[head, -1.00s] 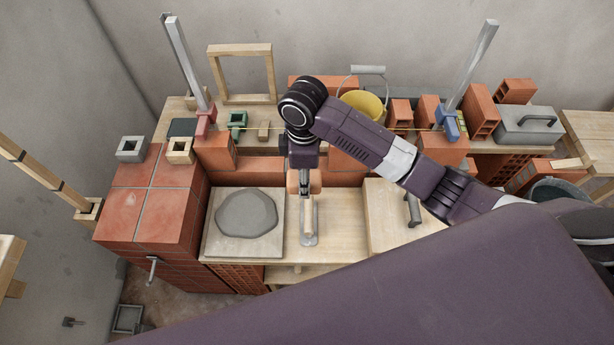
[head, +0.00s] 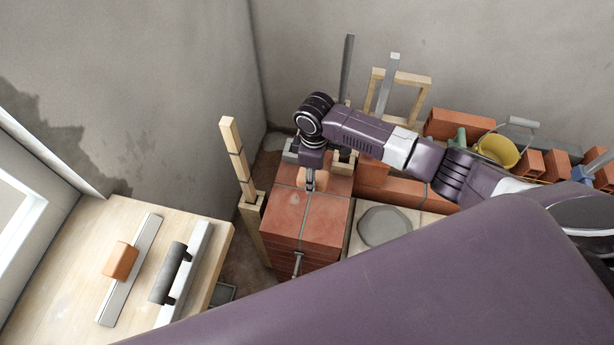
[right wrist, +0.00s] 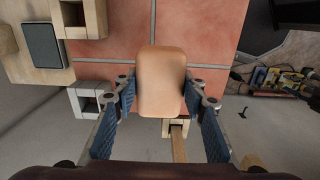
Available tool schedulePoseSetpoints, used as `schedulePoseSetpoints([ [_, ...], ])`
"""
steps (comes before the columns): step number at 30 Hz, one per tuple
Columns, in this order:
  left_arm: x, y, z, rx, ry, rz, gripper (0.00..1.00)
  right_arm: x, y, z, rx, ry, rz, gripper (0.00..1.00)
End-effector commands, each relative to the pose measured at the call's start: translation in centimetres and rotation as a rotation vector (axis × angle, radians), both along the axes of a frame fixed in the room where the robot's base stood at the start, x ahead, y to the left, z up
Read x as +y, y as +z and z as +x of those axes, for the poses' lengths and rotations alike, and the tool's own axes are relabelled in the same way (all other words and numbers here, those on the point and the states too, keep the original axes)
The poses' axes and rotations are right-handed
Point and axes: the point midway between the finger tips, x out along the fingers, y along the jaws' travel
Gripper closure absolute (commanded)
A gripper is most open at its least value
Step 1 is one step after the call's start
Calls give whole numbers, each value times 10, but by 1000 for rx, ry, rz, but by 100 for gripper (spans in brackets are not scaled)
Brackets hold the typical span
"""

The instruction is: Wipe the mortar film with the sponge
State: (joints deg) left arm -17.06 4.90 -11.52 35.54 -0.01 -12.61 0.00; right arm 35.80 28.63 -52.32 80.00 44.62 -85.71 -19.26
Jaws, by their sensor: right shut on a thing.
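The sponge (right wrist: 161,82) is a tan-orange rounded block between the blue-padded fingers of my right gripper (right wrist: 160,95). In the head view my right gripper (head: 311,184) is over the back part of the red-tiled top of the brick block (head: 302,215), with the sponge (head: 322,176) partly hidden by it. I cannot tell whether the sponge touches the tiles. The tiles (right wrist: 205,35) also show under the sponge in the right wrist view. Slightly paler patches show on the tiles, but I cannot clearly make out the film's edges. My left gripper is out of view.
A board with grey mortar (head: 384,227) lies right of the block. A wooden post (head: 238,160) stands to its left. Grey hollow blocks are at its back edge. A wooden table (head: 60,270) at left holds two long tools. A yellow bucket (head: 497,150) stands at the back right.

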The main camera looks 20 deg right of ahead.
Motion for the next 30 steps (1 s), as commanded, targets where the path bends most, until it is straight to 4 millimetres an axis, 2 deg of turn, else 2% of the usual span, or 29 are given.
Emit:
schedulePoseSetpoints([
  [5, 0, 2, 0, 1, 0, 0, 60, -3, 0, 0, 0, -8, -2, 88],
  [12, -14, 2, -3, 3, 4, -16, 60, -2, 0, 0, 0, -6, -1, 88],
  [17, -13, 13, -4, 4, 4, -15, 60, -1, 3, 0, 1, -7, 0, 88],
  [19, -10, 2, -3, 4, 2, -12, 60, -1, -11, 0, 1, -6, 0, 88],
  [30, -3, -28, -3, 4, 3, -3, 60, -2, -62, 0, 2, -7, -1, 88],
])
